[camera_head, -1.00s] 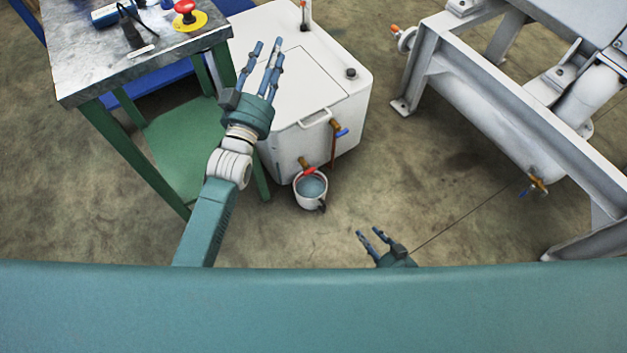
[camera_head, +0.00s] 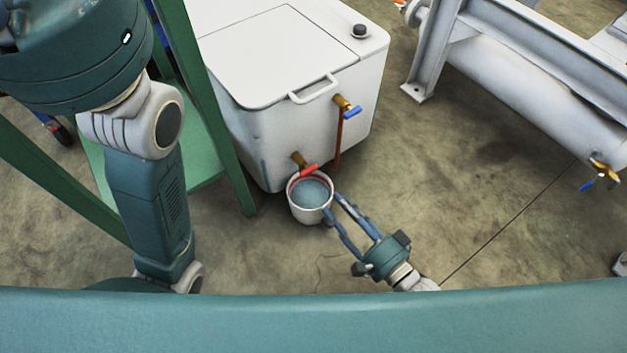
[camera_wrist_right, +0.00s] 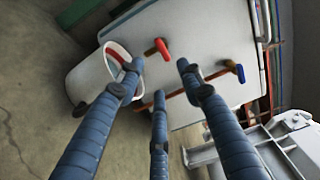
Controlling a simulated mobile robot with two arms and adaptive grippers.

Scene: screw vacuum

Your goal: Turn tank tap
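The white tank (camera_head: 240,130) has two brass taps on its front. The lower tap with a red handle (camera_head: 309,170) sits over a white bucket (camera_head: 309,213) of water; the upper tap has a blue handle (camera_head: 352,112). My right gripper (camera_head: 333,207) is open and empty, its fingertips beside the bucket's right side. In the right wrist view its fingers (camera_wrist_right: 160,80) are spread, with the red handle (camera_wrist_right: 162,49) and blue handle (camera_wrist_right: 240,73) ahead, apart from them. My left arm is raised at the left; its fingers are out of frame.
A green-legged table (camera_head: 185,60) stands left of the tank. A grey metal frame with a large cylinder (camera_head: 530,100) stands at the right, with another blue-handled tap (camera_head: 600,175). The floor between is clear.

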